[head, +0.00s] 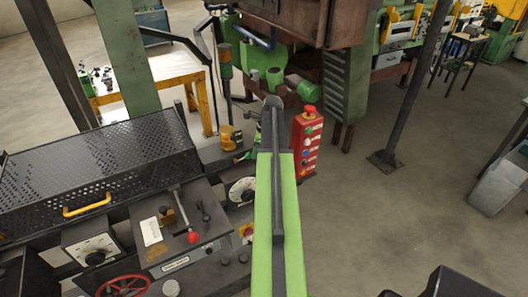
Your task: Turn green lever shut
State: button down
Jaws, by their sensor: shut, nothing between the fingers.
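My light green arm reaches up the middle of the head view from the bottom edge. At its far end is a narrow grey tip, my gripper (272,103), seen from behind as one piece with no gap between fingers. It appears shut and empty. A small green piece (245,156), possibly the green lever, shows low at the machine just left of my arm. I cannot tell its angle or whether it is the lever. My arm covers part of the area beside it, and no contact with my gripper can be made out.
A red control box (308,140) with a red knob stands close right of my arm. A perforated black cover (95,165), a red-knobbed lever (188,225) and a white dial (243,190) lie left. A dark post (410,90) stands right, with open floor around it.

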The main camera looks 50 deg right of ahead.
jog(key=shift+w+a+f+b, duration=0.15)
jog(key=shift+f+b, duration=0.2)
jog(key=shift+f, duration=0.2)
jog(key=shift+w+f, duration=0.1)
jog(key=shift+a, duration=0.1)
dwell(0.5)
